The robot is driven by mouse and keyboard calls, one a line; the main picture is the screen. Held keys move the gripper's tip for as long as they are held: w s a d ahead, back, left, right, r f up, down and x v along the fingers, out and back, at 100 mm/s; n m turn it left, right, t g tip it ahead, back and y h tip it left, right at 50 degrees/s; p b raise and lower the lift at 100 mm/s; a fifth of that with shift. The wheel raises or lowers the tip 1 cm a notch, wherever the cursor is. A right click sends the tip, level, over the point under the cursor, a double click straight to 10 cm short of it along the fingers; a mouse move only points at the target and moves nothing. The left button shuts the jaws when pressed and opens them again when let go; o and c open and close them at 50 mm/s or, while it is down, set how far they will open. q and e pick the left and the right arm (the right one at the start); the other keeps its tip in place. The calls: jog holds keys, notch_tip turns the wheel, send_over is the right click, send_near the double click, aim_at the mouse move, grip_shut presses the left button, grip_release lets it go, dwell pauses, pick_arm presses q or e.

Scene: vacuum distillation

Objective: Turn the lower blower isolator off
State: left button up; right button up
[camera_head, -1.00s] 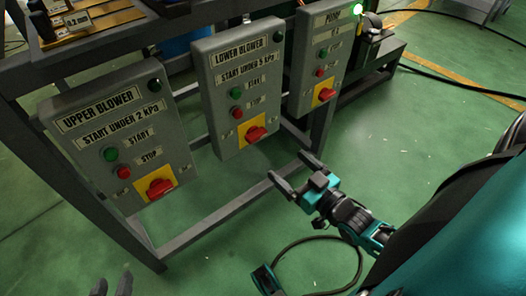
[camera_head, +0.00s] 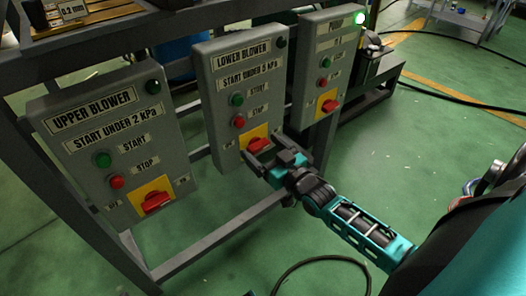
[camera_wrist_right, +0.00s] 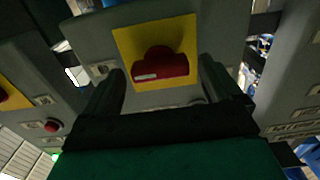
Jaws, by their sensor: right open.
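The lower blower box (camera_head: 228,100) is a grey panel with a green button above a red button. Its isolator is a red rotary knob (camera_head: 258,145) on a yellow plate (camera_head: 247,134). In the right wrist view the red knob (camera_wrist_right: 162,66) lies roughly crosswise, with a pale mark at its left end. My right gripper (camera_head: 264,152) is open in front of this knob and partly covers it. In the right wrist view its two fingers (camera_wrist_right: 160,84) stand left and right of the knob, with gaps. Contact cannot be told.
The upper blower box (camera_head: 110,140) stands to the left with its own red knob (camera_head: 156,201). The pump box (camera_head: 325,70) stands to the right, with a lit green lamp (camera_head: 360,18). A frame bar (camera_head: 215,243) runs below. Green floor lies open in front.

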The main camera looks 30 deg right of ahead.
jog(key=shift+w, duration=0.25)
jog(key=c, duration=1.1)
